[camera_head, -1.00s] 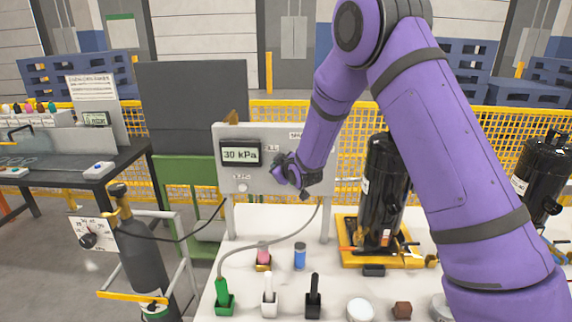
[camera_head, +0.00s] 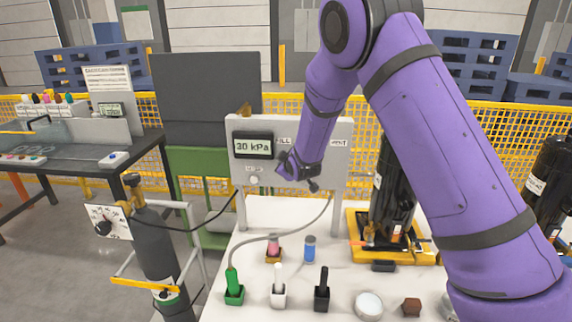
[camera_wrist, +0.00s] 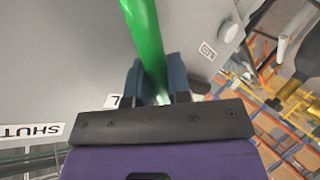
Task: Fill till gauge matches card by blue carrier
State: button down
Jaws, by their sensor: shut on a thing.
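The gauge (camera_head: 253,146) on the grey panel (camera_head: 339,160) reads 30 kPa. My gripper (camera_head: 290,170) is at the panel, right of and a little below the gauge. In the wrist view my gripper (camera_wrist: 160,88) is shut on a green valve handle (camera_wrist: 146,35), with a dark finger on each side of it. A label (camera_wrist: 32,130) reading SHUT lies on the panel to the left. A printed white sheet (camera_head: 108,78) and a small display (camera_head: 112,110) stand at the left bench; their text is too small to read. I cannot tell which card is by the blue carrier.
A gas cylinder (camera_head: 153,240) with a dial plate (camera_head: 105,222) stands left of the white table. A hose runs from the panel to a green fitting (camera_head: 233,288). White and black fittings, a blue bottle (camera_head: 309,248) and a black compressor (camera_head: 386,200) on a yellow pallet stand on the table.

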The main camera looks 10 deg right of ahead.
jog(key=c, duration=1.1)
grip_release()
jog(key=v, duration=1)
jog(key=shift+s+r, duration=0.2)
jog(key=shift+s, duration=0.2)
jog(key=s+d+r+m+g, duration=0.2)
jog(key=s+d+r+m, duration=0.15)
jog(key=s+r, duration=0.4)
jog(key=s+d+r+m+g, duration=0.2)
jog(key=s+d+r, duration=0.3)
jog(key=s+r, duration=0.25)
jog(key=s+d+r+m+g, duration=0.1)
jog(key=s, duration=0.7)
jog(key=s+d+r+m+g+h, duration=0.1)
jog(key=s+d+m, duration=0.1)
jog(key=s, duration=0.7)
jog(key=s+d+r+m+g, duration=0.1)
jog(key=s+r+m, duration=0.1)
jog(key=s, duration=0.7)
jog(key=shift+d+g+h, duration=0.2)
jog(key=shift+g+h, duration=0.1)
jog(key=shift+g, duration=0.1)
